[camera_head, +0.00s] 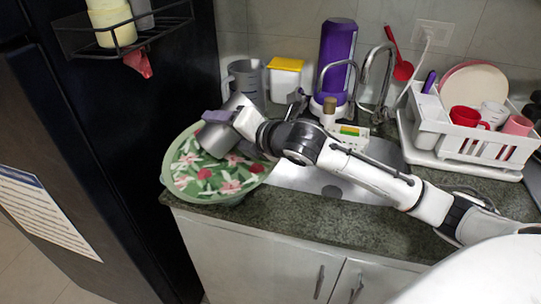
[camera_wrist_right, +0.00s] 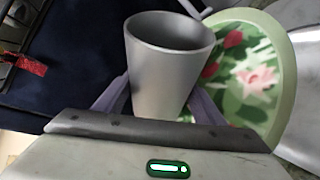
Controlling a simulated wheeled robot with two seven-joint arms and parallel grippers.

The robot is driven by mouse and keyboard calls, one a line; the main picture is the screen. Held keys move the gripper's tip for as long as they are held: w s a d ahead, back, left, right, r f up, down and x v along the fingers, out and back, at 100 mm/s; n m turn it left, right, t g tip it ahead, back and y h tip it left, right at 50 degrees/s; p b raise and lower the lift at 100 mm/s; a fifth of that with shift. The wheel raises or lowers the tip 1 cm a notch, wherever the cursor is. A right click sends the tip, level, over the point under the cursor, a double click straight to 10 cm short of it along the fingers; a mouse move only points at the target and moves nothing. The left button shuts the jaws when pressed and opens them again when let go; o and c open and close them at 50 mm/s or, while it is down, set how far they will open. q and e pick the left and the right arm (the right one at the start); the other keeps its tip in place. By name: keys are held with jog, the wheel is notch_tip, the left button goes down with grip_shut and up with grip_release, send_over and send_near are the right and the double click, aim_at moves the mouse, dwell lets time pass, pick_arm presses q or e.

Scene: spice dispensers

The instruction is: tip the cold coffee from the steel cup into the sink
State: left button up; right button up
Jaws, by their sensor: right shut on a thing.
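The steel cup (camera_wrist_right: 165,75) is a plain grey tapered cup, held between the two fingers of my right gripper (camera_wrist_right: 160,98) in the right wrist view. Its rim is toward the top of that view, and no liquid shows inside. In the head view my right gripper (camera_head: 222,117) reaches left over the green floral basin, with the cup (camera_head: 219,138) partly hidden by it. The sink (camera_head: 325,183) is a steel basin in the counter, partly covered by my right arm. My left gripper is not in view.
A green floral basin (camera_head: 190,194) stands at the counter's left end, beside the dark fridge (camera_head: 110,130). Behind are a grey jug (camera_head: 245,82), a yellow-lidded container (camera_head: 285,78), a purple bottle (camera_head: 337,55) and the faucet (camera_head: 388,60). A white dish rack (camera_head: 470,148) stands right.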

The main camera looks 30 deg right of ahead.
jog(key=shift+d+r+n+h, duration=0.15)
jog(key=shift+r+n+h, duration=0.15)
jog(key=shift+n+h, duration=0.5)
jog(key=n, duration=0.1)
jog(key=a+n+h, duration=0.1)
jog(key=shift+w+a+r+n+h, duration=0.1)
jog(key=shift+a+r+n+h, duration=0.1)
jog(key=shift+r+n+h, duration=0.1)
jog(key=shift+a+f+n+g, duration=0.2)
jog(key=shift+f+n+g, duration=0.1)
jog(key=shift+n, duration=0.2)
jog(key=shift+a+f+n+h, duration=0.2)
jog(key=shift+f+n+h, duration=0.4)
jog(key=shift+n+h, duration=0.25)
jog(key=shift+h, duration=0.25)
jog(key=shift+r, duration=2.35)
jog(key=s+a+r+n+y, duration=0.1)
jog(key=s+r, duration=0.2)
jog(key=s, duration=0.3)
jog(key=s+a+r+n+y, duration=0.1)
jog(key=s+r, duration=0.2)
jog(key=s, duration=0.3)
jog(key=shift+s, duration=0.3)
